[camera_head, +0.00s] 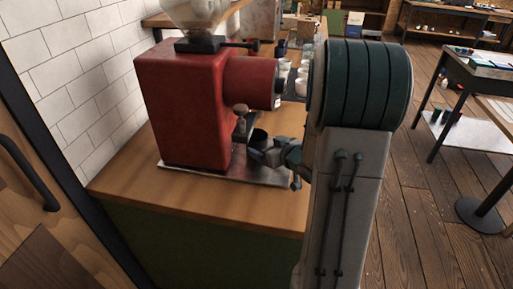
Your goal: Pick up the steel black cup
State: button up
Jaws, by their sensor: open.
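A small dark cup (258,139), which looks like the steel black cup, stands on the metal base of the red grinder, below its front barrel. My gripper (265,156) is at the cup from the right side, its grey fingers close to or beside the cup's lower part. The jaws are open. I cannot tell whether the fingers touch the cup or stand around it. My arm hides the area to the right of the gripper.
The red grinder (185,105) stands close left of the gripper, with a knob and lever just above the cup. It sits on a wooden counter (140,190). Several pale cups (301,82) stand behind on the counter. A tiled wall (85,90) is at left.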

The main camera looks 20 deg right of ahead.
aim_at(256, 139)
jog(key=shift+a+r+p+x, duration=0.1)
jog(key=shift+p+x, duration=0.05)
jog(key=shift+x, duration=0.75)
jog(key=shift+a+r+p+x, duration=0.1)
jog(key=shift+r+x, duration=0.05)
jog(key=shift+x, duration=0.75)
jog(key=shift+a+r+p+x, duration=0.1)
jog(key=shift+p+x, duration=0.05)
jog(key=shift+x, duration=0.8)
jog(key=shift+r, duration=0.1)
jog(key=shift+c, duration=0.3)
jog(key=c, duration=1.2)
jog(key=shift+r, duration=0.15)
